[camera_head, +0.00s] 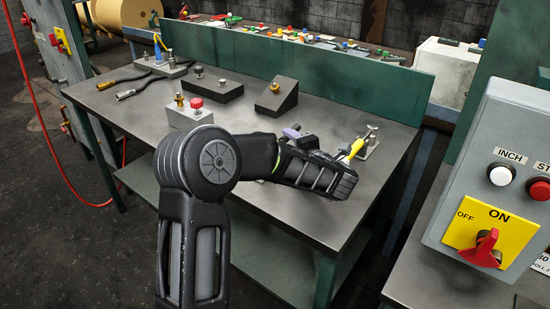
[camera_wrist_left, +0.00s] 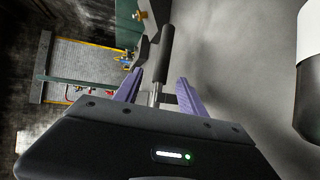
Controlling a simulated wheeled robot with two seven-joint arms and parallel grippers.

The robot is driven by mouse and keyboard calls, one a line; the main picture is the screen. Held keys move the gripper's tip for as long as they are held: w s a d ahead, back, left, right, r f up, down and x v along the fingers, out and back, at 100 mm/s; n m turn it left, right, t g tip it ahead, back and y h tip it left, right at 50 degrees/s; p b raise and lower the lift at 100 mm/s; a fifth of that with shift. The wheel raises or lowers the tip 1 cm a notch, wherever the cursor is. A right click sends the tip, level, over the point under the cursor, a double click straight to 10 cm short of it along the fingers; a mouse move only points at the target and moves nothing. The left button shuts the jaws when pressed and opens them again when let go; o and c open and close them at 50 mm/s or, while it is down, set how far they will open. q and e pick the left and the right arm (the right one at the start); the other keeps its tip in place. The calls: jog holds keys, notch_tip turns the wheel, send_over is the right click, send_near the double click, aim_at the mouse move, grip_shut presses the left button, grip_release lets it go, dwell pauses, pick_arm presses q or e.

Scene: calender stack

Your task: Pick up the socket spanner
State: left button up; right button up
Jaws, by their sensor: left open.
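My left gripper (camera_head: 293,131) is over the right part of the green workbench, its purple fingers partly hidden in the head view by my wrist. In the left wrist view the two purple fingers (camera_wrist_left: 157,90) stand apart, open. A tool with a black handle (camera_wrist_left: 167,48) and a silver shaft (camera_wrist_left: 155,94) shows between and beyond them; it looks like the socket spanner. No firm grip on it shows, and I cannot tell whether the fingers touch it. In the head view this tool is not clearly seen. My right gripper is not in view.
A yellow-handled item (camera_head: 354,148) and a block with a metal T-handle (camera_head: 369,141) stand right of my gripper. A grey block with a red knob (camera_head: 190,112), dark blocks (camera_head: 276,97) and black-handled tools (camera_head: 135,90) lie farther left. A control box (camera_head: 497,175) stands at right.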

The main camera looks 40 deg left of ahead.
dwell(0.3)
pick_arm(q)
jog(key=shift+x, duration=1.3)
jog(key=p+x, duration=0.1)
jog(key=x, duration=0.4)
jog(key=shift+w+f, duration=0.15)
jog(key=shift+c, duration=0.2)
grip_shut()
dwell(0.8)
